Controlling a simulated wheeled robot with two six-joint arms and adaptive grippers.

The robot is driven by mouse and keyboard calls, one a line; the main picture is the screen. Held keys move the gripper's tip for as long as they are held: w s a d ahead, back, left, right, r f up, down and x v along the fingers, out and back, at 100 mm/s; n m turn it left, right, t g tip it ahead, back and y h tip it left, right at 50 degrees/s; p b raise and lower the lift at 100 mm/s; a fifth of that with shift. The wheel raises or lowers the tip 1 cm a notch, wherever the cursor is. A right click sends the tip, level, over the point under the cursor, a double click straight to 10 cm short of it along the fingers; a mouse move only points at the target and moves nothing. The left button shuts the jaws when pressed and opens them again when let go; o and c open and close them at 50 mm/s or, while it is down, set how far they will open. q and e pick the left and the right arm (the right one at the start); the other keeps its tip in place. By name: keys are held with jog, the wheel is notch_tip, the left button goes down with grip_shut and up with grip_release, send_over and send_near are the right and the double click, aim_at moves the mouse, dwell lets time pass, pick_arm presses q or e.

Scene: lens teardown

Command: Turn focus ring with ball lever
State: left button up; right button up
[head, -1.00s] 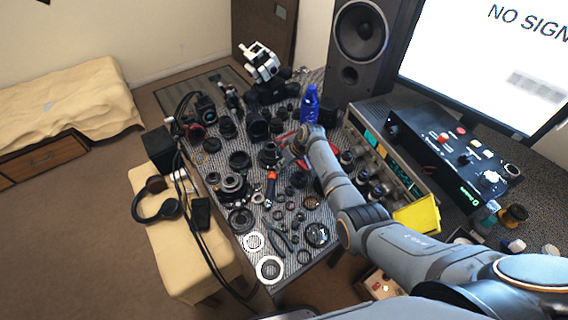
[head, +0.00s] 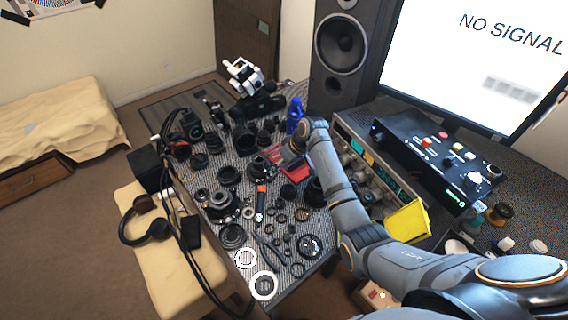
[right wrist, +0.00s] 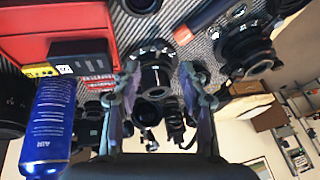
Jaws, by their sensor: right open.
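A black lens with ribbed rings (right wrist: 155,78) stands on the patterned mat, between and beyond my fingers in the right wrist view. In the head view it seems to be the dark lens (head: 261,166) just left of my right gripper (head: 292,148). In the right wrist view my right gripper (right wrist: 158,84) is open, with one finger on each side of the lens. I cannot tell whether the fingers touch it. A ball lever cannot be made out clearly. My left gripper is not in view.
A red box (right wrist: 60,28) and a blue spray bottle (right wrist: 48,120) stand close to my right gripper; the bottle (head: 295,115) also shows in the head view. Many loose lens parts crowd the mat. A speaker (head: 343,50) and a control box (head: 430,165) stand to the right.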

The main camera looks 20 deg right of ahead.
jog(key=v, duration=0.3)
jog(key=shift+c, duration=0.3)
jog(key=shift+m+t+y, duration=0.5)
jog(key=shift+m+y, duration=0.1)
jog(key=shift+m, duration=0.1)
jog(key=d+f+b, duration=0.1)
jog(key=b, duration=0.1)
jog(key=d+f+b, duration=0.1)
jog(key=f+b, duration=0.1)
jog(key=d+f+b, duration=0.1)
jog(key=b, duration=0.2)
jog(key=shift+s+f, duration=0.15)
jog(key=shift+f, duration=0.05)
jog(key=c, duration=0.7)
jog(key=d+m+y+b, duration=0.1)
jog(key=b, duration=0.1)
jog(key=shift+s+d+f+b, duration=0.15)
jog(key=shift+d+f+b, duration=0.1)
jog(key=shift+b, duration=0.1)
grip_shut()
jog(key=shift+t, duration=0.3)
jog(key=x, duration=0.6)
jog(key=a+x, duration=0.1)
jog(key=x, duration=0.2)
jog(key=shift+r, duration=0.2)
